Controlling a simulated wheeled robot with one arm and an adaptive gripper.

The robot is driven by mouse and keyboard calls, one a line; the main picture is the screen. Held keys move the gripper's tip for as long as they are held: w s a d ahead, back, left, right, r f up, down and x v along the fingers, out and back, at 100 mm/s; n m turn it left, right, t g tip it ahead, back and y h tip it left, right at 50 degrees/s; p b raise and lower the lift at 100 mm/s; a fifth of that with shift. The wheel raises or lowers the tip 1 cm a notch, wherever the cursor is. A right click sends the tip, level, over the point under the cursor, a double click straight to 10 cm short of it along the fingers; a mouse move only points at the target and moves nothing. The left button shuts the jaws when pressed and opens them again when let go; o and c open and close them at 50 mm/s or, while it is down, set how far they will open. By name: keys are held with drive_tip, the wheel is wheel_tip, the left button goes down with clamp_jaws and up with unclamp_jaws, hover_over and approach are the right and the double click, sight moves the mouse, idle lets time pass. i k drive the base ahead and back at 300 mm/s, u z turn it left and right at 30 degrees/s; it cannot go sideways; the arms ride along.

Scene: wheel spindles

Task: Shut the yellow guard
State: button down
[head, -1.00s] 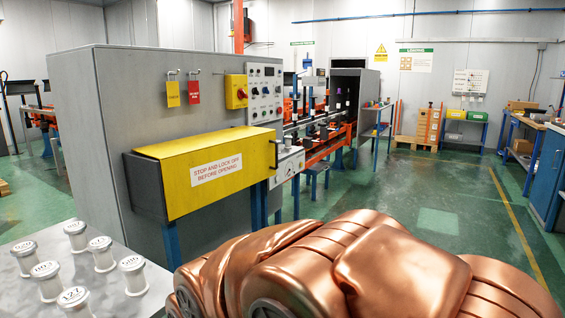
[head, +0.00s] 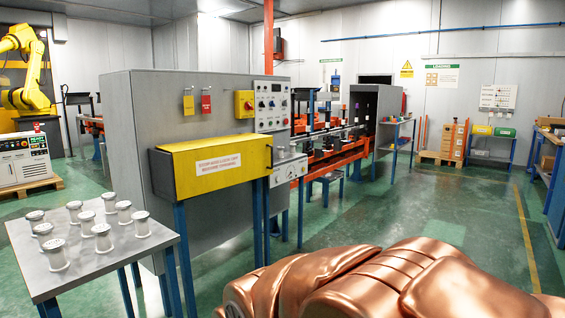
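The yellow guard (head: 222,166) is on the front of a grey machine cabinet, over a grey box (head: 161,177) whose left side shows. It carries a white sign and has a black handle at its right end. I see no gap between the guard and the box from here, but the inside is hidden. The guard stands well away from me, left of the picture's middle. My gripper is not in view.
A grey table (head: 125,250) with several white spools stands at front left, near the guard. A control panel (head: 271,105) is on the cabinet. A yellow robot arm (head: 25,70) stands far left. Green floor (head: 400,205) is open on the right.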

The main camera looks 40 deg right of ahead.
sight(200, 166)
drive_tip(key=z, duration=0.55)
drive_tip(key=i, duration=0.5)
drive_tip(key=z, duration=0.7)
drive_tip(key=i, duration=0.7)
drive_tip(key=u, duration=0.1)
